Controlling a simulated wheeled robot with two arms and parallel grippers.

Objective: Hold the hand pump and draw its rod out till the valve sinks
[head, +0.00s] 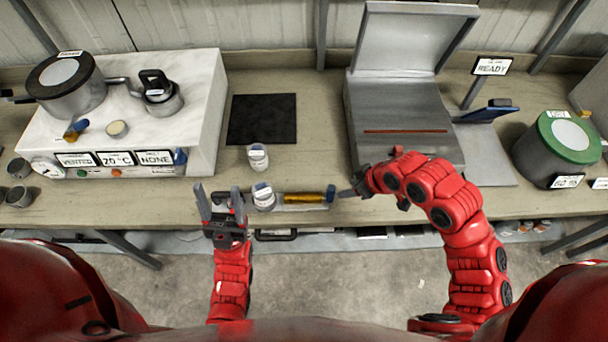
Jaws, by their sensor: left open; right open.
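The hand pump, a yellow-brass barrel (304,198) with a blue end piece (331,194) on its right, lies near the front edge of the bench. A small white-lidded jar (264,199) stands at its left end; I cannot tell whether they touch. My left gripper (219,192) is open and empty, left of this jar, fingers pointing away from me. My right gripper (350,189) is open, just right of the blue end, apart from it; its fingers are partly hidden by its own wrist. The rod and the valve cannot be made out clearly.
Another small white jar (257,157) stands behind, near a dark mat (262,119). A marble-topped unit (205,100) with pots is at left. An open grey metal box (400,115) is behind my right arm, a green-lidded drum (556,155) at far right.

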